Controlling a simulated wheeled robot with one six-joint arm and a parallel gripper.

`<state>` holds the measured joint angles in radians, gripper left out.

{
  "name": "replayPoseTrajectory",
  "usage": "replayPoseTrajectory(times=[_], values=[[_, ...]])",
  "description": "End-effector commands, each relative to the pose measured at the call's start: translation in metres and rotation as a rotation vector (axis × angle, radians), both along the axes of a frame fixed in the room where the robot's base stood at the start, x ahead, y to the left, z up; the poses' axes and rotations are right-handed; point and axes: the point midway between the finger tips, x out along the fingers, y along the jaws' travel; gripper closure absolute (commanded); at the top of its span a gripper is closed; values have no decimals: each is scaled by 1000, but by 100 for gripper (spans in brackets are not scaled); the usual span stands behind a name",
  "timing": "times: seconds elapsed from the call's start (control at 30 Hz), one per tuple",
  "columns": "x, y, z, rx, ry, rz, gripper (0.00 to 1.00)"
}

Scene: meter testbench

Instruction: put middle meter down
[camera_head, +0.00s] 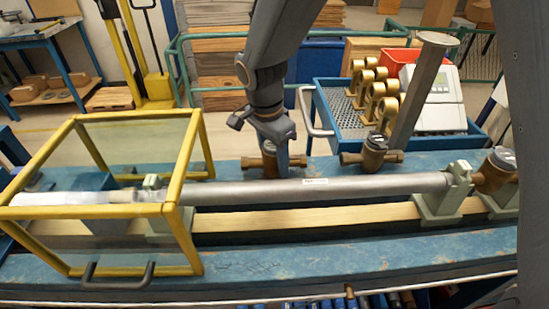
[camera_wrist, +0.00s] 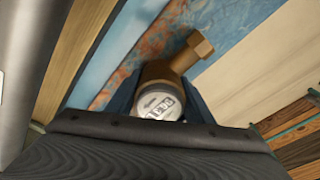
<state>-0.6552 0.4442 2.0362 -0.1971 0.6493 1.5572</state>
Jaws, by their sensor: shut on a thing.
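My gripper (camera_head: 281,160) points down behind the long grey pipe and is shut on a brass meter (camera_head: 268,163). In the wrist view this meter (camera_wrist: 158,92) shows its round pale dial between the blue fingers, with a hexagonal brass end beyond. The held meter is at about the height of the blue bench top; I cannot tell whether it touches. A second brass meter (camera_head: 374,154) stands upright on the bench to the right, apart from the gripper. A third meter (camera_head: 496,168) sits at the right end of the pipe line.
The grey pipe (camera_head: 330,187) runs along the bench (camera_head: 225,167) in front of the gripper. A yellow-framed clear box (camera_head: 172,190) covers its left end. A slanted grey post (camera_head: 415,90) rises behind the second meter. A blue tray (camera_head: 335,118) with brass fittings stands behind.

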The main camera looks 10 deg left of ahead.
Motion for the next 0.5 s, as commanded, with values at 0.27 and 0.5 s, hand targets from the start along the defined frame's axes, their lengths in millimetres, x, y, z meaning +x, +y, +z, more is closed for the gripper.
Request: replayPoseTrajectory(times=[0.27,0.5], values=[[0,0,-2,-1,1,0,34],[0,0,0,0,0,0,34]])
